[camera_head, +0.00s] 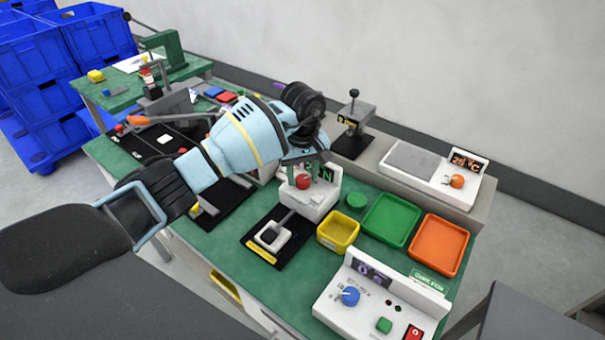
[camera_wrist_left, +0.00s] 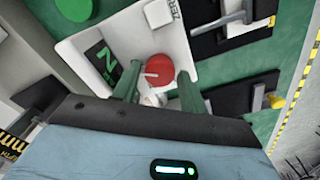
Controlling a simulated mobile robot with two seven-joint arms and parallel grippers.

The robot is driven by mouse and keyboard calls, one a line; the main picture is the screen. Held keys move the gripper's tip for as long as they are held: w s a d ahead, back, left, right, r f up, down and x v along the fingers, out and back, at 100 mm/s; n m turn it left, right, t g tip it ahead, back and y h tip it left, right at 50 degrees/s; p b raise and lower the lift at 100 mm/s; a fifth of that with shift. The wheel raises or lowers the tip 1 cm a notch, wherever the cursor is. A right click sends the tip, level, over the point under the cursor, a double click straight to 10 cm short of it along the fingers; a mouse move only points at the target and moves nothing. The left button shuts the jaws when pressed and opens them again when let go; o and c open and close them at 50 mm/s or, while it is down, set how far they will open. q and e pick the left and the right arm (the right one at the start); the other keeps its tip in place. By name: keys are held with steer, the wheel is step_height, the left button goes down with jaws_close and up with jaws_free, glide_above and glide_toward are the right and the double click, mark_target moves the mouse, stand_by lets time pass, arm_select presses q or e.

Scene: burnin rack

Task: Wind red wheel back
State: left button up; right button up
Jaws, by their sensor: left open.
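The red wheel (camera_head: 303,181) is a small round knob on the front of a white box (camera_head: 318,203) with a dark display showing green letters. It also shows in the left wrist view (camera_wrist_left: 160,70), with a pale pointer mark on its face. My left gripper (camera_head: 305,160) hangs just above the wheel in the head view. In the left wrist view the two green fingers of the gripper (camera_wrist_left: 157,88) are apart, one on either side of the wheel's lower part. I cannot tell whether they touch it. My right gripper is in no view.
In front of the box is a black plate (camera_head: 284,250) with a white frame. To the right are yellow (camera_head: 338,247), green (camera_head: 388,241) and orange (camera_head: 460,229) trays. A white panel with a blue knob (camera_head: 350,296) stands at the front right. A black press stand (camera_head: 352,142) stands behind.

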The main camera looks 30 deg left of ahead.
arm_select(q)
steer(key=shift+f, duration=0.2)
steer(key=c, duration=0.7)
